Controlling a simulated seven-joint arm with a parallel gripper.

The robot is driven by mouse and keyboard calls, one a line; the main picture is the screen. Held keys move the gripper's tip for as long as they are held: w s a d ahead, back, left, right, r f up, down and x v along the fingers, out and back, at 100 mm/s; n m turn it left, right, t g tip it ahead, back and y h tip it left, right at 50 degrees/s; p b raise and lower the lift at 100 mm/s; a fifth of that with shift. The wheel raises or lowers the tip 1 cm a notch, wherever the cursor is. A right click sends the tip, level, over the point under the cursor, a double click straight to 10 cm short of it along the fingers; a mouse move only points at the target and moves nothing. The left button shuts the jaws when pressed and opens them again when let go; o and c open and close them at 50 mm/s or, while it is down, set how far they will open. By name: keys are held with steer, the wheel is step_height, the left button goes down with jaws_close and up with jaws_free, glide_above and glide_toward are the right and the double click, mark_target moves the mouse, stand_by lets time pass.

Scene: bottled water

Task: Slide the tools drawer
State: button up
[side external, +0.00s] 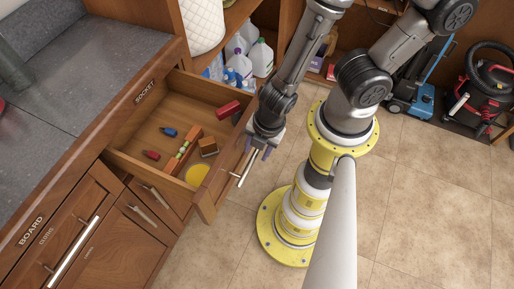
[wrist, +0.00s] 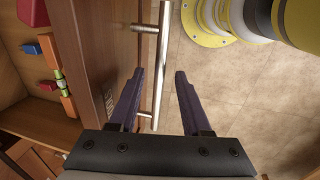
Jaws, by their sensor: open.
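An open wooden drawer (side external: 132,152) is pulled well out from the cabinet under the grey counter. Its front carries a metal bar handle (side external: 245,168), which also shows in the wrist view (wrist: 161,62). Lettering on the drawer front is only partly visible in the wrist view, too little to read. My gripper (side external: 259,151) is at the drawer front, pointing down. I cannot tell whether either finger touches the bar.
Inside the drawer are a blue item (side external: 168,131), a red item (side external: 152,155), a red box (side external: 228,109), a wooden block (side external: 208,146) and a yellow disc (side external: 197,175). Closed drawers lie below left. Bottles (side external: 261,58) stand on a shelf behind. Tiled floor is open in front.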

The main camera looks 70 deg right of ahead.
jaws_close()
stand_by(0.3)
stand_by(1.2)
